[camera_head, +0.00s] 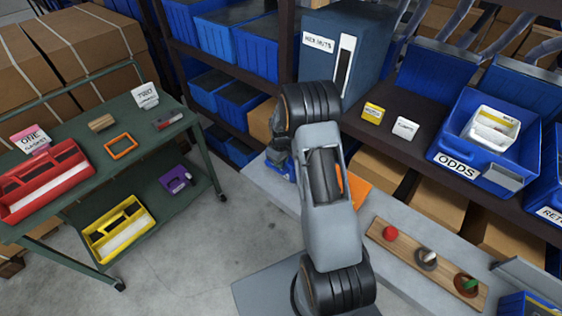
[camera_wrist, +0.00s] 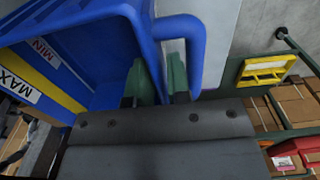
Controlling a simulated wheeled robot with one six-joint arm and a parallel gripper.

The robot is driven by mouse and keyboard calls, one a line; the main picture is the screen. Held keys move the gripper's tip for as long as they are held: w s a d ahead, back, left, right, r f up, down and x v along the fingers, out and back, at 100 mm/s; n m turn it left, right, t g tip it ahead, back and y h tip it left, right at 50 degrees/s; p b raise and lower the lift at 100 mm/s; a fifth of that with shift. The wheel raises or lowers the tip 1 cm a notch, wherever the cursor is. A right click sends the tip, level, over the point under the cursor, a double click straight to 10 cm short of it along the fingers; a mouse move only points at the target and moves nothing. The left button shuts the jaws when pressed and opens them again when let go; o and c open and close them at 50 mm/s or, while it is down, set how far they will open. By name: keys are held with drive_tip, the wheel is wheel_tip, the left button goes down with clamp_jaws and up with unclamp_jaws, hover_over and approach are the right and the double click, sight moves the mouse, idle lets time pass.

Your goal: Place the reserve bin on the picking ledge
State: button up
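A blue bin (camera_wrist: 105,45) with MAX and MIN labels and a blue loop handle (camera_wrist: 178,26) fills the left of the wrist view. My gripper (camera_wrist: 158,82) has its green fingers on either side of the near blue post of that handle, with almost no gap seen. In the head view my arm hides most of this spot; a small piece of blue, perhaps this bin, shows at the left of the arm (camera_head: 287,170). No label reading "reserve" can be read. A pale grey ledge (camera_head: 390,262) runs below the shelves at the right.
On the grey ledge lies a wooden strip (camera_head: 408,257) with coloured pieces, and an orange sheet (camera_head: 355,188) is behind my arm. A dark shelf holds the ODDS bin (camera_head: 455,165). A green cart (camera_head: 125,170) with red and yellow caddies stands left; floor between is clear.

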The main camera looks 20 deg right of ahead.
drive_tip(key=shift+o, duration=1.1)
drive_tip(key=shift+w+r, duration=0.1)
drive_tip(key=shift+r, duration=0.5)
wheel_tip(320, 180, up, 7)
drive_tip(key=shift+f+b, duration=0.1)
drive_tip(key=shift+b, duration=0.5)
drive_tip(key=s+a+r+m+t, duration=0.1)
drive_tip(key=s+a+r+t, duration=0.1)
drive_tip(key=s+a+r, duration=0.35)
drive_tip(key=s+a+r+m+t, duration=0.1)
drive_tip(key=s+a+r+m, duration=0.1)
drive_tip(key=s+r, duration=0.65)
drive_tip(key=s+a+r+m+t, duration=0.1)
drive_tip(key=s+a+r, duration=0.2)
drive_tip(key=s, duration=0.5)
drive_tip(key=shift+s+r+m+t, duration=0.2)
drive_tip(key=shift+r+m+t, duration=0.1)
drive_tip(key=shift+m, duration=0.1)
